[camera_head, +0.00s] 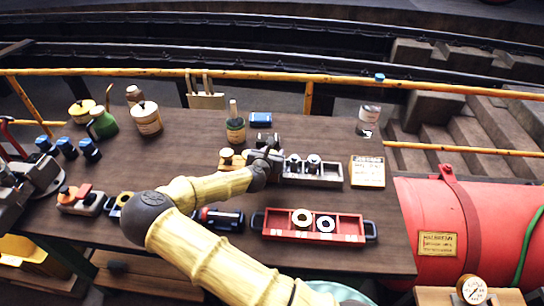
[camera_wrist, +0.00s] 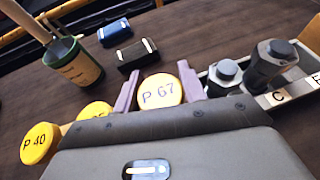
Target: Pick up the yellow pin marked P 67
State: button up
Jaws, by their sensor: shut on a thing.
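The yellow pin marked P 67 (camera_wrist: 159,90) stands between the two mauve fingers of my gripper (camera_wrist: 158,88) in the wrist view, its round labelled top facing the camera. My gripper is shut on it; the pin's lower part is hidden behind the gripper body. Another yellow pin marked P 40 (camera_wrist: 38,143) is at the left. A third yellow pin (camera_wrist: 94,112), its mark partly hidden, lies between them. In the head view my gripper (camera_head: 268,147) is over the middle of the table, and yellow pins (camera_head: 228,154) show just left of it.
A grey tray (camera_head: 322,183) with dark-topped pieces is close on the gripper's right. A green pot (camera_head: 236,133) with brushes, a blue block (camera_head: 260,118) and a black block (camera_wrist: 136,55) stand behind. A red tray (camera_head: 345,237) with two rings is in front.

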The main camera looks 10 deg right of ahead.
notch_tip(320, 180, up, 9)
jog(key=shift+r+b, duration=0.2)
jog(key=shift+b, duration=0.4)
